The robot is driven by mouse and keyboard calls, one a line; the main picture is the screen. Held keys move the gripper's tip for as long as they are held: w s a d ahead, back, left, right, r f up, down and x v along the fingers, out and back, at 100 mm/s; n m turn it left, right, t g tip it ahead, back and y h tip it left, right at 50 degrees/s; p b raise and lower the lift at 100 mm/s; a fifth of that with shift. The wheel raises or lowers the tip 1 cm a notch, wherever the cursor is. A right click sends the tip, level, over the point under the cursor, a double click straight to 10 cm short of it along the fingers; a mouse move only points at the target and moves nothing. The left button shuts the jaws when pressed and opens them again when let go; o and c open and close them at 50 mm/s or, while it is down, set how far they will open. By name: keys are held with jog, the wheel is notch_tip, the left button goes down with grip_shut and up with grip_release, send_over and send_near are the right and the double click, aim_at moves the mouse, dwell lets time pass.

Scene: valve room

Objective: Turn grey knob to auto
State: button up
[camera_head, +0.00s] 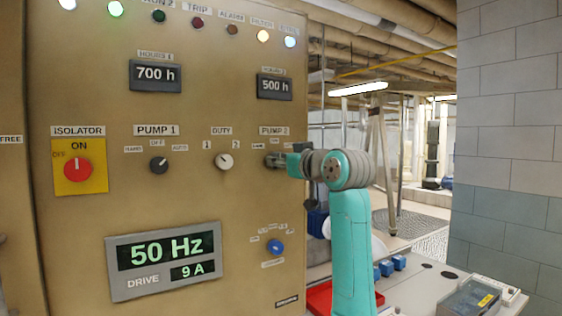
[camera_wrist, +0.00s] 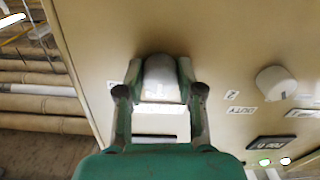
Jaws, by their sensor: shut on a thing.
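My gripper (camera_head: 277,161) is at the PUMP 2 position on the panel (camera_head: 110,213), its fingers reaching the panel face from the right. In the wrist view my gripper (camera_wrist: 160,78) has one finger on each side of a grey knob (camera_wrist: 160,66) and is shut on it. In the head view the fingers mostly hide this knob. The PUMP 2 label (camera_head: 273,131) is above it, with small position labels too small to read surely. Which position the knob points to cannot be told.
The white DUTY knob (camera_head: 224,161) is just left of my gripper, and the dark PUMP 1 knob (camera_head: 158,165) farther left. The red isolator knob (camera_head: 77,170) is at far left. A blue knob (camera_head: 275,247) is below. A bench with a red tray (camera_head: 319,297) stands lower right.

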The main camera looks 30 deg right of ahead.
jog(key=shift+m, duration=0.3)
jog(key=shift+a+m, duration=0.1)
jog(key=shift+m, duration=4)
jog(key=o, duration=1.2)
jog(key=shift+c, duration=0.2)
jog(key=shift+s, duration=0.1)
